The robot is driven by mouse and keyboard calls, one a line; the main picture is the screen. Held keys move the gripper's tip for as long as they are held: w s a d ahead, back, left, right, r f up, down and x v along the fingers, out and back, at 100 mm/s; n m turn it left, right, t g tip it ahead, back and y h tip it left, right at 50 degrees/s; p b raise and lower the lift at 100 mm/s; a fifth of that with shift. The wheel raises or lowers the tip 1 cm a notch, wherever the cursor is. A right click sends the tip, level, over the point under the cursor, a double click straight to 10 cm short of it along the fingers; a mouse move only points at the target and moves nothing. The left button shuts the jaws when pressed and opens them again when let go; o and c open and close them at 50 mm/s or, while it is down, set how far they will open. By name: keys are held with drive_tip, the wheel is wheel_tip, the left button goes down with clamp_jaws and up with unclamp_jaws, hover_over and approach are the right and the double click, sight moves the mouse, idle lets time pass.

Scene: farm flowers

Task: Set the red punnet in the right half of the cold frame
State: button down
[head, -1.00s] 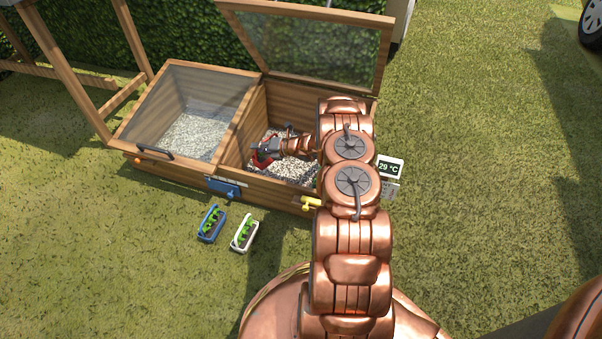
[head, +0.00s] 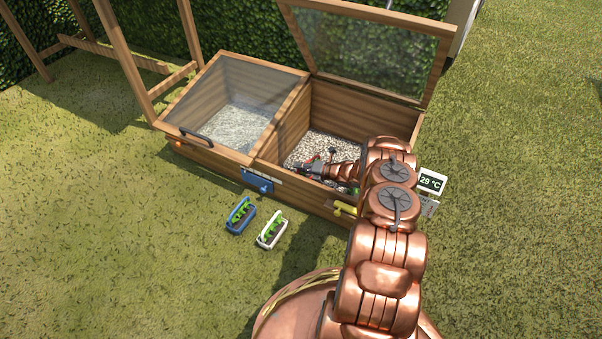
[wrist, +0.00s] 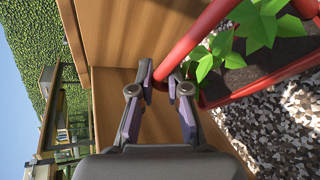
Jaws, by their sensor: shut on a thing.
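The cold frame (head: 215,160) is a wooden box with two halves. Its right half has a gravel floor (head: 310,146) and its glazed lid (head: 370,45) stands open. The red punnet (wrist: 262,88) holds green-leaved plants in dark soil. It is inside the right half, over or on the gravel; whether its base touches is unclear. My gripper (wrist: 158,78) is shut on the punnet's red handle (wrist: 195,35), close to a wooden wall. In the head view my gripper (head: 308,168) is low behind the front wall, and the punnet is mostly hidden.
The left half's glass lid (head: 245,95) is shut. A blue punnet (head: 241,216) and a white punnet (head: 272,230) stand on the grass in front.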

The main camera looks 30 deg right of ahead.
wheel_tip(320, 180, down, 2)
drive_tip(key=shift+f+b, duration=0.15)
drive_tip(key=shift+b, duration=0.15)
drive_tip(key=c, duration=1.2)
unclamp_jaws()
drive_tip(key=shift+o, duration=0.2)
